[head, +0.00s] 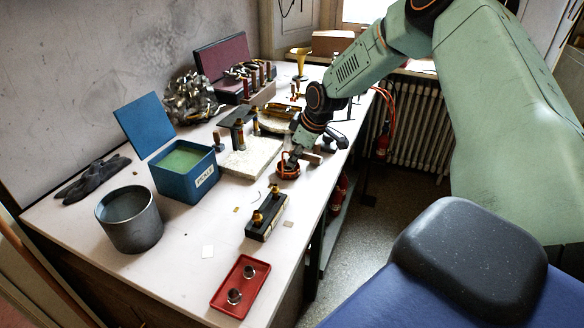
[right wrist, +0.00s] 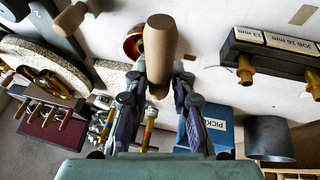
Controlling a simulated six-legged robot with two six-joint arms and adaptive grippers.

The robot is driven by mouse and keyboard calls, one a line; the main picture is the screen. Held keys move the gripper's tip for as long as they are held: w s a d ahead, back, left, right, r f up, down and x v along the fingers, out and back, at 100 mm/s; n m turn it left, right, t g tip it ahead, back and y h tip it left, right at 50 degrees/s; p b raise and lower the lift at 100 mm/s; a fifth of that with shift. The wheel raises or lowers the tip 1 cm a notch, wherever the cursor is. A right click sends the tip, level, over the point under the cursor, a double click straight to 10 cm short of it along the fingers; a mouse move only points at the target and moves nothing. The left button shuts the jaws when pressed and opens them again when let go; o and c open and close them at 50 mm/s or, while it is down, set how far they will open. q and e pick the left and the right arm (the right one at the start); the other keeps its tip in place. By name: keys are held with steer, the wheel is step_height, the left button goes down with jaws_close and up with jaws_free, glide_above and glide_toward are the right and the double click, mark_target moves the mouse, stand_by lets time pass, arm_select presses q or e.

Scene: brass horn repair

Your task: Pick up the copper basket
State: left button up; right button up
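The copper basket (head: 288,171) is a small reddish-copper ring-like vessel on the pale bench, near its front edge. In the right wrist view a copper piece of it (right wrist: 133,43) shows behind a thick wooden handle (right wrist: 160,45). My right gripper (head: 292,157) is down at the basket. In the right wrist view its two fingertips (right wrist: 161,76) are drawn in against both sides of the wooden handle. The arm and fingers hide part of the basket, and how the handle joins it is not clear. My left gripper is in neither view.
A blue open box (head: 183,186) and a grey pot (head: 131,232) stand left. A dark block with brass parts (head: 264,225) and a red tray (head: 240,300) lie in front. A pale slab (head: 247,161) and wooden-handled tools crowd the basket's surroundings.

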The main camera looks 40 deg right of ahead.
steer(key=shift+c, duration=0.7)
steer(key=shift+d, duration=0.1)
jaws_close()
steer(key=shift+s+r, duration=0.1)
